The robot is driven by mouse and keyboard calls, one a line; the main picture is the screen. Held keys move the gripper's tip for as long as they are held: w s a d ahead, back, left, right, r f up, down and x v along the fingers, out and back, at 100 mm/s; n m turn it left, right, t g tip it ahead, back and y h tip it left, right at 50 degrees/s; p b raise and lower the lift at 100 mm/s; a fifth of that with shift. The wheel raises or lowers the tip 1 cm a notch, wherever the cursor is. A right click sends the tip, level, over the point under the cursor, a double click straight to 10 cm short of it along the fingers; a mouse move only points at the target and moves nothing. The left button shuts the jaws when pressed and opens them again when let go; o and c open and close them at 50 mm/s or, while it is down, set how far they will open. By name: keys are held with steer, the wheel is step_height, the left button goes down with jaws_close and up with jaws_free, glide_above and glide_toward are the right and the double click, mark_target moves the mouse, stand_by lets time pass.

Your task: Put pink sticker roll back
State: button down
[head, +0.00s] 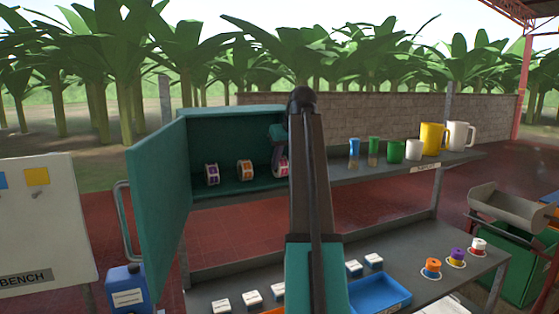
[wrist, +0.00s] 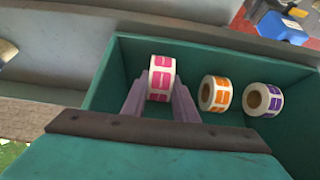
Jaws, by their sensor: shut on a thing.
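The pink sticker roll (wrist: 161,78) is between the two fingers of my gripper (wrist: 161,98) in the wrist view, inside the green cabinet (wrist: 110,82). The gripper is shut on it. In the head view the pink roll (head: 282,168) shows only in part, beside my arm, which hides most of my gripper. An orange sticker roll (head: 245,170) and a purple sticker roll (head: 211,174) stand in a row on the cabinet floor to its left. I cannot tell whether the pink roll touches the floor.
The cabinet door (head: 160,205) stands open on the left. Cups and jugs (head: 433,138) line the shelf to the right. Below, a bench holds white boxes (head: 252,298), a blue tray (head: 378,292) and small colored spools (head: 457,257).

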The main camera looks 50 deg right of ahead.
steer(key=w, duration=0.1)
steer(key=w+d+p, duration=0.1)
steer(key=w, duration=0.1)
steer(key=shift+w+d+r+p, duration=0.15)
steer(key=shift+p, duration=0.15)
steer(key=shift+f+p, duration=0.35)
steer(key=shift+p, duration=0.15)
steer(key=shift+f, duration=0.2)
steer(key=c, duration=1.4)
jaws_free()
steer(key=shift+r, duration=0.1)
steer(key=shift+r+b, duration=0.15)
steer(key=shift+b, duration=0.2)
